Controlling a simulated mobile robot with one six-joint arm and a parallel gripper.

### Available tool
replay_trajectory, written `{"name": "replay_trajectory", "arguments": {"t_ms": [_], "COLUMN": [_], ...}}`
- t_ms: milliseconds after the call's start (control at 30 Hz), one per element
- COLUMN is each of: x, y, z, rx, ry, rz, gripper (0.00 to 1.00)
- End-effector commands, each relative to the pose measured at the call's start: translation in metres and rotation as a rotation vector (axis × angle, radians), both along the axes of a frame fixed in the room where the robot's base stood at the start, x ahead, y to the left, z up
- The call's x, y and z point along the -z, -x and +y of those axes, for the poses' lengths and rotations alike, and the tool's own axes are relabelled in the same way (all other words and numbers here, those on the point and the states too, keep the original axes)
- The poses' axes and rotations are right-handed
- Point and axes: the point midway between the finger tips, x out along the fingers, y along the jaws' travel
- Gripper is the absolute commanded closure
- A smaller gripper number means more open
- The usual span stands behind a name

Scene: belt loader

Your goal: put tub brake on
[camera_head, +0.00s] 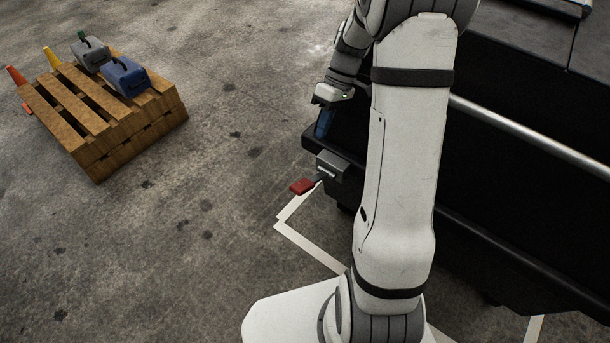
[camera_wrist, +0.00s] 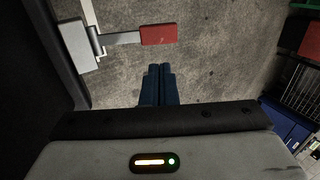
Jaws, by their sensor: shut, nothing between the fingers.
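The tub brake is a red pedal (camera_head: 302,186) on a short metal arm that sticks out from a grey bracket (camera_head: 333,165) low on the dark tub (camera_head: 480,165). In the wrist view the red pedal (camera_wrist: 158,34) lies ahead of the fingertips, and the grey bracket (camera_wrist: 77,45) is at upper left. My gripper (camera_wrist: 158,68) has its two blue fingers together and empty. In the head view my gripper (camera_head: 323,128) points down beside the tub's end, above the bracket. There is a gap between the fingertips and the pedal; its height is hard to tell.
White floor lines (camera_head: 300,240) run below the tub. Open concrete floor lies left of the tub.

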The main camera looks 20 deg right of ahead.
Motion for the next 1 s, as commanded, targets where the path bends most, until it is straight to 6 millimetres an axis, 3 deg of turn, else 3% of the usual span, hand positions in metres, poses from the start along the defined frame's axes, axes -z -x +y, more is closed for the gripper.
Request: {"name": "replay_trajectory", "arguments": {"t_ms": [200,333,800,1000], "x": [0.001,0.013,0.098,0.118], "y": [0.001,0.004,0.03,0.036], "z": [0.001,0.006,0.042,0.051], "rx": [0.0,-0.001,-0.002,-0.002], "ry": [0.001,0.002,0.001,0.001], "rz": [0.001,0.002,0.003,0.001], "gripper": [1.0,1.0,1.0,1.0]}}
